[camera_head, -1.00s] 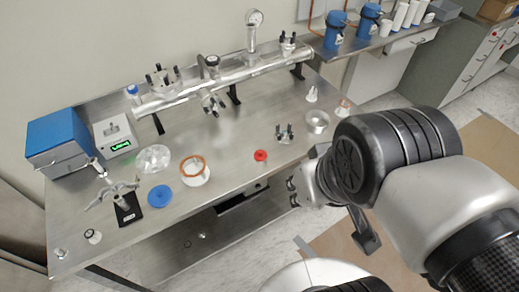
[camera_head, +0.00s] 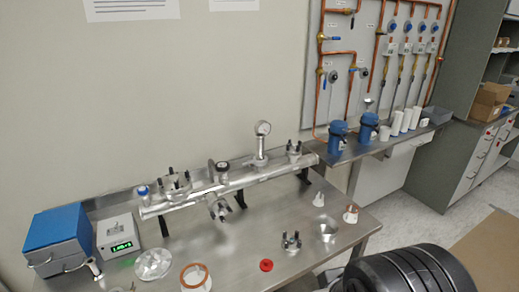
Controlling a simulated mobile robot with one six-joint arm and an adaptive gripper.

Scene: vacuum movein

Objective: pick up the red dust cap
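The red dust cap (camera_head: 267,265) is a small red disc with a darker centre. It lies flat on the steel bench (camera_head: 240,276) near the lower middle of the head view, with nothing touching it. A ring with a copper-coloured rim (camera_head: 195,277) lies to its left, and a metal clamp part with black knobs (camera_head: 291,243) stands to its right. My arm shows only as a dark joint at the lower right. My gripper is outside the view.
A blue box (camera_head: 57,240) and a display unit (camera_head: 118,237) stand at the left. A metal ring (camera_head: 327,231) stands at the right. Bench around the cap is fairly clear.

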